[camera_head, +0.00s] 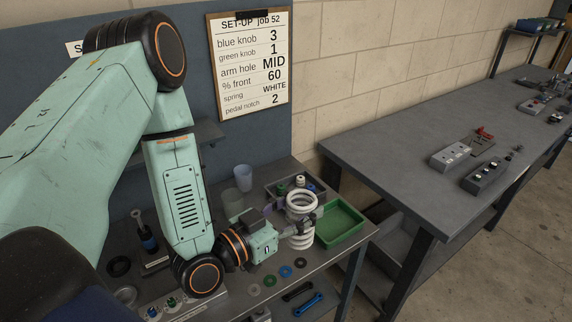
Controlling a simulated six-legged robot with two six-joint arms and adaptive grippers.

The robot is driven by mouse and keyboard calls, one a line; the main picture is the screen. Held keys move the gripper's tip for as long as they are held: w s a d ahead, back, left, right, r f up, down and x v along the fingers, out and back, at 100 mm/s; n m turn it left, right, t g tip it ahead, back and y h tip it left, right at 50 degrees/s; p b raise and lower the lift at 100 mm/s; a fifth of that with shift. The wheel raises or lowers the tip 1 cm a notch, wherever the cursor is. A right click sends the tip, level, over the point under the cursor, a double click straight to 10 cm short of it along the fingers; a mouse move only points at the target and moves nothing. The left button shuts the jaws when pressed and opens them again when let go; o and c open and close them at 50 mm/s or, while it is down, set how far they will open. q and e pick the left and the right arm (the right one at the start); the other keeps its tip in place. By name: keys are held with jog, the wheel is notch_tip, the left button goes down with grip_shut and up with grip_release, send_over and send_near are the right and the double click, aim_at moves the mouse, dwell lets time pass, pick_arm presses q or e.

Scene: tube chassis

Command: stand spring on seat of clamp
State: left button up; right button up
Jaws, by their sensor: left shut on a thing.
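The white coil spring (301,204) is upright in my left gripper (300,224), above the right part of the near bench. My left gripper is shut around its middle, and its fingers cover some of the coils. I cannot clearly pick out the clamp or its seat; my left arm hides much of the bench's left part. An upright piece with a dark rod and a blue part (148,240) stands left of my arm, and I cannot tell whether it belongs to the clamp. My right gripper is not in view.
A green tray (356,233) lies right of the spring, and a grey bin with small parts (270,187) lies behind it. Translucent cups (243,177) stand behind the gripper. Washers (286,271) and a blue link (308,304) lie in front. A set-up sheet (250,60) hangs behind.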

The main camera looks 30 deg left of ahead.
aim_at(300, 247)
pick_arm(q)
jog(key=s+f+b, duration=0.1)
jog(key=f+b, duration=0.1)
jog(key=s+d+f+m+h+b, duration=0.1)
jog(key=f, duration=0.1)
jog(key=s+d+f+h+b, duration=0.1)
jog(key=s+f+b, duration=0.1)
jog(key=shift+d+f+g+b, duration=0.2)
jog(key=shift+g+b, duration=0.1)
jog(key=shift+g, duration=0.1)
notch_tip(300, 247, down, 15)
jog(key=b, duration=1.5)
jog(key=shift+d+m, duration=0.25)
jog(key=shift+m, duration=0.05)
